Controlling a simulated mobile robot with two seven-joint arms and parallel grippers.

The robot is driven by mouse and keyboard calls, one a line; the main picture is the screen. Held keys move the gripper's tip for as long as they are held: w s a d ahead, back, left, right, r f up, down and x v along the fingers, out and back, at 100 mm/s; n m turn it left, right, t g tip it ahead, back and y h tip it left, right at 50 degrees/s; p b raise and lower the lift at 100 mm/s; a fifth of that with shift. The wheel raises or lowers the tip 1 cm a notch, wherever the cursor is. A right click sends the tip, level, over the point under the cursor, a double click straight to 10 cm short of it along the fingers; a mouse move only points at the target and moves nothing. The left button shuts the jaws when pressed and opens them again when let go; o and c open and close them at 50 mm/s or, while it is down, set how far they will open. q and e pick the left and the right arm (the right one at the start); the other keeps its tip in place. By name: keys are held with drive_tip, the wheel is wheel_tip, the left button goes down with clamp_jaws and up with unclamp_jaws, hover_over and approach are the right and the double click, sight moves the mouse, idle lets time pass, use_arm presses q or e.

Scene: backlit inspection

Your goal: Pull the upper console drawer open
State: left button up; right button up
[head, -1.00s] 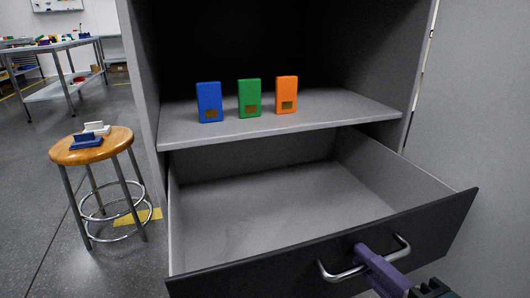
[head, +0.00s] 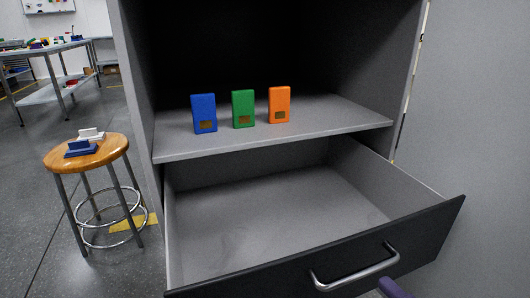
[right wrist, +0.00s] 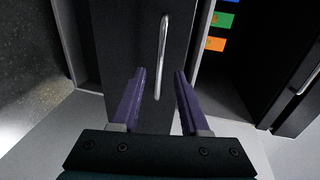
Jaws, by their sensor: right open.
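A dark-fronted drawer (head: 230,283) stands pulled out below the cabinet shelf, and its grey inside is empty. Its silver bar handle (head: 355,272) is in plain view and also runs up the middle of the right wrist view (right wrist: 162,55). My right gripper (right wrist: 160,88) has its two purple fingers apart, with nothing between the tips. The handle's lower end lies between the fingers in that view, and I see no contact. In the head view only one purple finger (head: 393,289) shows, at the bottom edge, right of and below the handle. My left gripper is not in view.
Blue (head: 204,113), green (head: 243,109) and orange (head: 279,105) blocks stand on the shelf (head: 330,121). A dark panel with another handle (right wrist: 309,80) shows at right in the wrist view. A wooden stool (head: 112,152) stands left of the cabinet, with small items on it.

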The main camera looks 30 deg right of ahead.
drive_tip(key=v, duration=0.3)
idle(0.5)
drive_tip(key=w+a+r+n+g+y+p, duration=0.15)
drive_tip(key=r+n+p, duration=0.35)
drive_tip(key=r+p, duration=0.5)
drive_tip(key=w+a+r+n+g+y+p, duration=0.1)
drive_tip(key=w+a+r+n+g+p, duration=0.25)
drive_tip(key=r+p, duration=0.55)
drive_tip(key=w+a+r+n+g+y+p, duration=0.15)
drive_tip(key=r+n+p, duration=0.35)
drive_tip(key=r+p, duration=0.5)
drive_tip(key=s+r+n+g+p, duration=0.1)
drive_tip(key=s+r+n+p, duration=0.1)
drive_tip(key=r+p, duration=1.5)
drive_tip(key=s+a+r+n+g+p, duration=0.1)
drive_tip(key=r+n+p, duration=0.3)
drive_tip(key=r+p, duration=1.3)
drive_tip(key=s+r+n+g+p, duration=0.3)
drive_tip(key=r+p, duration=1.4)
drive_tip(key=r, duration=0.4)
drive_tip(key=shift+s+a, duration=0.3)
drive_tip(key=shift+s, duration=0.1)
